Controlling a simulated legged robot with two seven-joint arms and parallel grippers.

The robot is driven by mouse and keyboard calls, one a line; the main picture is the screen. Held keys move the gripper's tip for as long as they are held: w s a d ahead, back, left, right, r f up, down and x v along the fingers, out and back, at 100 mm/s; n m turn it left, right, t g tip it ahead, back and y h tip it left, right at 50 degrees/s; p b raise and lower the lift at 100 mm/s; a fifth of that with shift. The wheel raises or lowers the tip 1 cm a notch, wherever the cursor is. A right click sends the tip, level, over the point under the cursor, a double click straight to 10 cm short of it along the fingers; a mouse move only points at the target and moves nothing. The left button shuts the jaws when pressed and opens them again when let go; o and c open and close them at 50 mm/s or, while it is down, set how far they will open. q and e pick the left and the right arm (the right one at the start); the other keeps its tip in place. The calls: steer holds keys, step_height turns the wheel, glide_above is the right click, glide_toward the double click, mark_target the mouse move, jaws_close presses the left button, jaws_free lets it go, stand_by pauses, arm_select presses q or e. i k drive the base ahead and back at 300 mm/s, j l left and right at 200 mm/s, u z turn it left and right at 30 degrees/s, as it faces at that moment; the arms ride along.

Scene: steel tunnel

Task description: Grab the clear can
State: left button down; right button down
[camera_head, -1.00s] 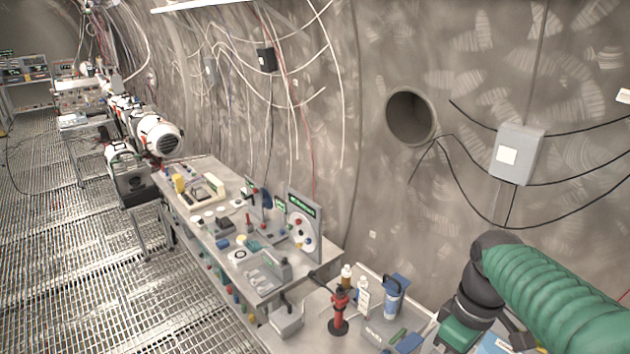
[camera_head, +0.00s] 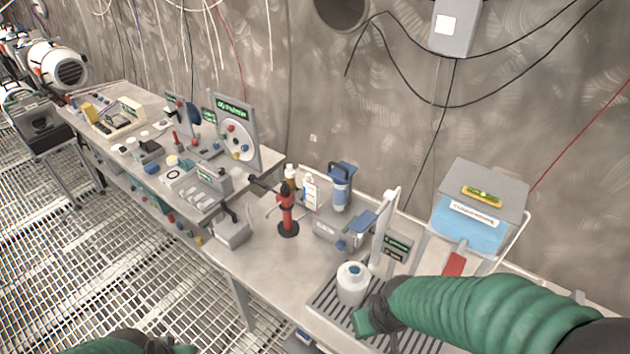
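I cannot pick out a clear can with certainty. A blue and whitish canister (camera_head: 341,187) with a handle stands farther back.
A red stand (camera_head: 287,212) and small bottles (camera_head: 310,190) stand on the bench behind the container. A white upright post (camera_head: 385,230) rises by the tray. A grey-lidded box (camera_head: 478,205) with blue contents stands at right. Bare bench (camera_head: 265,262) lies left of the tray.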

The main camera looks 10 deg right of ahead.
mark_target(353, 278)
steer(key=i+j+z, duration=0.6)
steer(key=i+j, duration=0.15)
steer(key=j, duration=0.1)
